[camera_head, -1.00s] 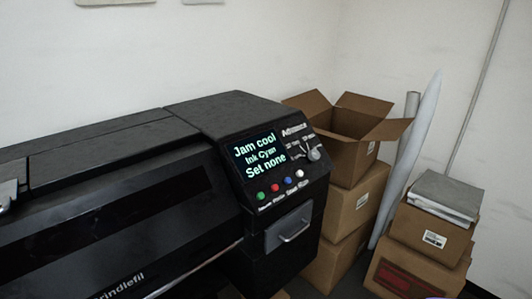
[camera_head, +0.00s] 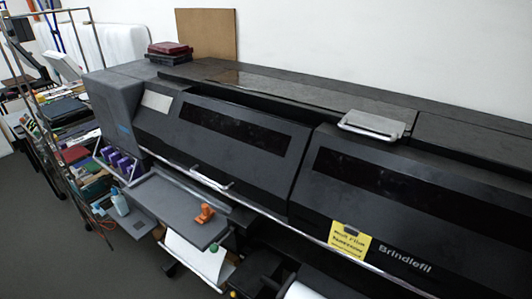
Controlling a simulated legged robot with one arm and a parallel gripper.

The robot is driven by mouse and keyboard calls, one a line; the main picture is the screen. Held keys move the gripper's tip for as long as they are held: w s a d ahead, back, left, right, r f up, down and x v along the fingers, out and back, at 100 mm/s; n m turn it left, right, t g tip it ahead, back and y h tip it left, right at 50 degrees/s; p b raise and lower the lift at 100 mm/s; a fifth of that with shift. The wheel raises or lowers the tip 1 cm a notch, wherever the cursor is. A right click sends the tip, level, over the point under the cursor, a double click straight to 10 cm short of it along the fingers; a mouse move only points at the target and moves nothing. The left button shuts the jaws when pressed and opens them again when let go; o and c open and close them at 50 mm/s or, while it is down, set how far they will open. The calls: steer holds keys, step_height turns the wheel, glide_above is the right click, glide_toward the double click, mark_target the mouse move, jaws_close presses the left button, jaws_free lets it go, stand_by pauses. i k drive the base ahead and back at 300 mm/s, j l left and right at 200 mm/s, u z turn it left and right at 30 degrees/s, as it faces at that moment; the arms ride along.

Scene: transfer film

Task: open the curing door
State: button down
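The long black printer (camera_head: 400,115) runs across the view along the wall. Its front has a left dark-windowed cover (camera_head: 245,140) and a right dark-windowed cover (camera_head: 420,200) marked "Brindlefil". Both look shut. A light bar handle (camera_head: 212,180) shows at the lower edge of the left cover. No label reading "curing" is legible, so I cannot tell which cover is the curing door. A yellow note (camera_head: 349,241) hangs on the right cover; its small print is unclear. My gripper is not in view.
A grey shelf (camera_head: 175,208) juts out in front, with an orange object (camera_head: 205,214) on it. Purple cartridges (camera_head: 118,162) and a blue bottle (camera_head: 119,201) are to its left. A cluttered wire rack (camera_head: 45,120) stands at far left. Grey floor (camera_head: 45,245) is open at lower left.

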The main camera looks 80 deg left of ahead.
mark_target(257, 157)
steer(key=u, duration=0.9)
steer(key=k+u, duration=0.1)
steer(key=u, duration=0.8)
steer(key=j+u, duration=0.1)
steer(key=u, duration=0.8)
steer(key=j+u, duration=0.1)
steer(key=u, duration=0.35)
steer(key=i+l+u, duration=0.2)
steer(key=u, duration=0.2)
steer(key=i+l+u, duration=0.1)
steer(key=l+u, duration=0.3)
